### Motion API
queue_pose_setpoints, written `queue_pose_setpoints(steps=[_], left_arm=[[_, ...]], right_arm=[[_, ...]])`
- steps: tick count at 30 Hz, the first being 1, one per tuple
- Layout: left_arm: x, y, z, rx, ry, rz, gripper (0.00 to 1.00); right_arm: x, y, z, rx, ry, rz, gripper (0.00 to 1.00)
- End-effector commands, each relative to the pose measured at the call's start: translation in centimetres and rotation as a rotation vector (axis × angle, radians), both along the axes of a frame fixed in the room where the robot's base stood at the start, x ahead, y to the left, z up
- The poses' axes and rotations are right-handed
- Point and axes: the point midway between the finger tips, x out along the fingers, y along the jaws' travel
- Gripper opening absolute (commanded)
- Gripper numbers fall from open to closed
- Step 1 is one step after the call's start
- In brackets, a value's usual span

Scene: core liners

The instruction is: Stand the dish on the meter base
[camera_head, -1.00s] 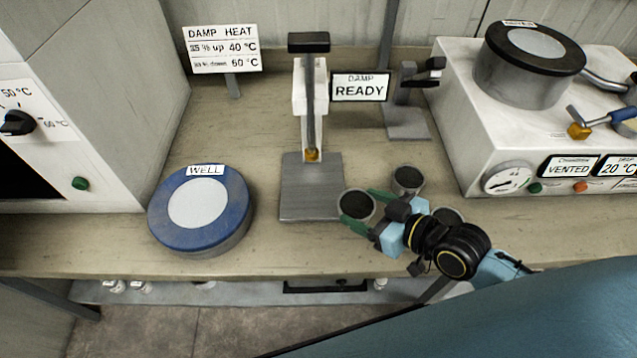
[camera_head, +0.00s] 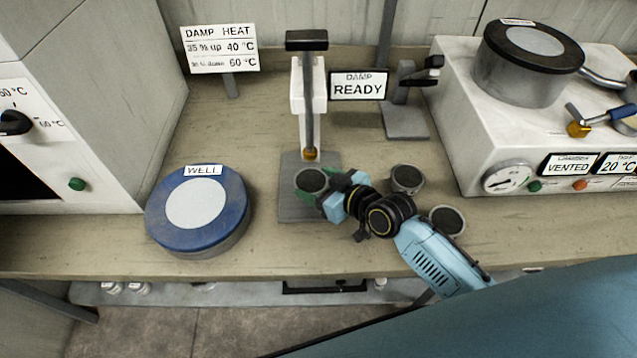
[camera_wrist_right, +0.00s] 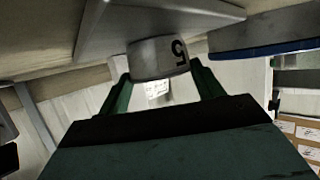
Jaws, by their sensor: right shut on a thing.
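The dish (camera_head: 311,179) is a small round grey cup with dark contents. My right gripper (camera_head: 313,186) is shut on it, with green fingers on its sides. In the head view the dish is over the grey plate of the meter base (camera_head: 296,212), in front of the upright meter post. In the right wrist view the dish (camera_wrist_right: 158,58) shows a "5" on its side, between the fingers (camera_wrist_right: 160,85), close to the plate (camera_wrist_right: 150,18). I cannot tell whether it touches the plate. My left gripper is not in view.
Two similar dishes (camera_head: 406,179) (camera_head: 447,220) stand on the bench to the right, close to my right arm. A blue WELL container (camera_head: 232,215) stands to the left. A DAMP READY sign (camera_head: 358,87) and a small stand (camera_head: 404,122) are behind.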

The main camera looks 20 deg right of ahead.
Motion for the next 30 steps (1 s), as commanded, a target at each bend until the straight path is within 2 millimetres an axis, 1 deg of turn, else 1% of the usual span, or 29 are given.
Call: queue_pose_setpoints(steps=[4, 8, 9, 14, 21, 24, 26, 30], left_arm=[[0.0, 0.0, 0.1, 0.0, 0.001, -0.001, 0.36], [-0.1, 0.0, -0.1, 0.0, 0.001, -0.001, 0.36], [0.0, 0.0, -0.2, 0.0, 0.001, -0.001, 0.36], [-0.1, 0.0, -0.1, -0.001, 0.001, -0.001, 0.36], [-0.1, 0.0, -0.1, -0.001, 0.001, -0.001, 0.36], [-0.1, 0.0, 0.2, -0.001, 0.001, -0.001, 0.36], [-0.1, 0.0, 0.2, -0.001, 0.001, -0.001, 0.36], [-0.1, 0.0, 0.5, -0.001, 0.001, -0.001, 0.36]], right_arm=[[0.1, 0.0, 0.2, 0.001, -0.004, 0.0, 0.4], [0.0, 0.0, -0.1, 0.001, -0.003, 0.0, 0.4], [0.0, 0.0, -0.2, 0.0, -0.002, 0.0, 0.68], [0.0, 0.0, -0.1, 0.0, -0.002, 0.0, 0.88], [0.0, 0.0, -0.1, 0.0, -0.002, 0.0, 0.88], [0.0, 0.0, 0.3, 0.001, -0.003, 0.0, 0.88], [-0.5, -0.3, 0.4, 0.0, -0.002, -0.001, 0.88], [-2.5, -1.4, 1.4, -0.002, -0.001, 0.001, 0.88]])
